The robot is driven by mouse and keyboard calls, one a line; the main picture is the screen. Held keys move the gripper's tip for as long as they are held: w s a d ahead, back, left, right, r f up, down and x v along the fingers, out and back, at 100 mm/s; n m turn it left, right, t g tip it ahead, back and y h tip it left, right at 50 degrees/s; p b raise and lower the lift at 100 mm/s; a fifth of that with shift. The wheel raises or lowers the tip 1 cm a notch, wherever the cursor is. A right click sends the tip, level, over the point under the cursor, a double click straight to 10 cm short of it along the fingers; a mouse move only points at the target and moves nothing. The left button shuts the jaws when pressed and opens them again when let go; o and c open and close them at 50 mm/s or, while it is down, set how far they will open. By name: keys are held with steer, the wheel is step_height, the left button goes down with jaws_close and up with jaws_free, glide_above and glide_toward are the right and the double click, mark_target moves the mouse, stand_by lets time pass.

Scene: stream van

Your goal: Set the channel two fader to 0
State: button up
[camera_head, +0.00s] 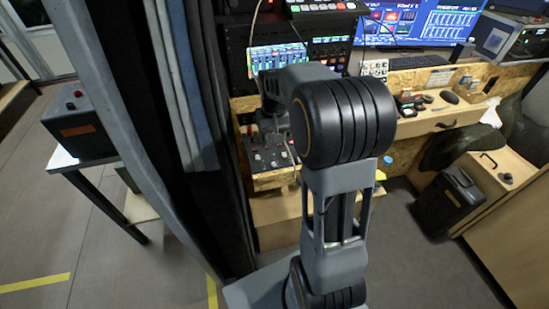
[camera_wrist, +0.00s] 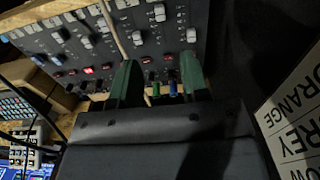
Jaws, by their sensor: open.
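In the wrist view a grey mixer panel (camera_wrist: 60,40) fills the top left, with several pale fader caps (camera_wrist: 137,38), knobs and a row of small buttons, one lit red. The channel numbers are too small to read, so I cannot tell which cap is channel two. My gripper (camera_wrist: 160,72) has two green fingers, apart, with nothing held between them; its tips are near the panel's button row. In the head view the panel (camera_head: 262,158) sits on a wooden shelf left of my arm, which hides part of it. My gripper is not clearly visible there.
A thin pale cable (camera_wrist: 113,28) crosses the panel. Small green and blue pieces (camera_wrist: 155,89) show between the fingers. A white label sheet (camera_wrist: 298,110) is at the right of the wrist view. A rack with a lit screen (camera_head: 275,59) stands above the panel, and a dark curtain (camera_head: 190,130) hangs left.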

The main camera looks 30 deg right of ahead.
mark_target(274, 164)
step_height(274, 164, down, 12)
steer(key=shift+f+b, duration=0.1)
steer(key=shift+b, duration=0.2)
stand_by(0.3)
jaws_close()
stand_by(0.4)
